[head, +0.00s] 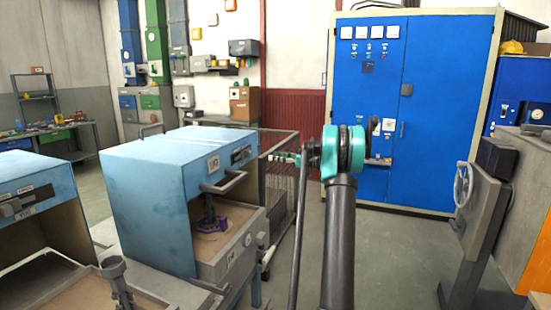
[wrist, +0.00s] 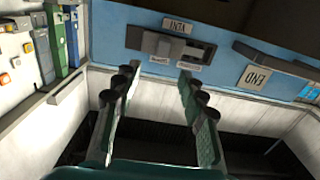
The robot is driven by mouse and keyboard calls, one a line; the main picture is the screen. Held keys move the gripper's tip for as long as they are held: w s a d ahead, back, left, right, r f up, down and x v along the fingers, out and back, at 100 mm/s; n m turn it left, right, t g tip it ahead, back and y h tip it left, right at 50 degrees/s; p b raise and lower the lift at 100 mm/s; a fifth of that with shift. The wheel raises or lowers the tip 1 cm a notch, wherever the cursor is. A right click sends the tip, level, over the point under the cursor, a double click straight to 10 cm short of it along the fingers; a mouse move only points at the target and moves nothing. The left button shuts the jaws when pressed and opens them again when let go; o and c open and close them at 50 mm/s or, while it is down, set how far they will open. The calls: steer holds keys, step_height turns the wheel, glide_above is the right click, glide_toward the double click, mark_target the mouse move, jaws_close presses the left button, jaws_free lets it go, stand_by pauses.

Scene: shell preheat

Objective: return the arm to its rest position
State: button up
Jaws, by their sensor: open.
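My gripper (wrist: 158,85) is open in the wrist view, its two dark green fingers spread apart with nothing between them. In the head view my gripper (head: 278,157) is small, at the left end of my raised arm, to the right of the light blue furnace box (head: 150,165). My arm's dark link rises from the bottom to a teal joint at picture centre. The wrist view shows a blue panel (wrist: 225,30) with labels beyond the fingertips; they look apart from it.
The furnace box has an open front with a handle (head: 224,183); a purple item (head: 212,223) lies inside. Another blue box (head: 40,205) stands at left. A wire-mesh cage (head: 278,190) is behind my arm. A blue cabinet (head: 415,110) is behind; a handwheel stand (head: 475,225) is right.

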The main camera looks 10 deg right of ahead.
steer(key=shift+a, duration=0.1)
steer(key=s+a+f+m+g+h, duration=0.25)
steer(key=s+a, duration=0.25)
steer(key=s, duration=0.3)
steer(key=s+a+f+m+g+h, duration=0.1)
steer(key=s+a+f+h, duration=0.1)
steer(key=s+a+f, duration=0.4)
steer(key=s+a+f+m+g+h, duration=0.2)
steer(key=s+a, duration=0.2)
steer(key=s, duration=0.5)
steer(key=s+d+f+m+h, duration=0.1)
steer(key=s+f, duration=0.4)
steer(key=s, duration=0.5)
steer(key=s+d+f+m+h, duration=0.1)
steer(key=s+f+h, duration=0.3)
steer(key=s, duration=0.6)
steer(key=s+d+f+m+h, duration=0.2)
steer(key=s+f, duration=0.4)
steer(key=s, duration=0.5)
steer(key=shift+m+g+h, duration=0.45)
steer(key=shift+m+h, duration=0.1)
steer(key=shift+m, duration=0.1)
steer(key=shift+r, duration=0.1)
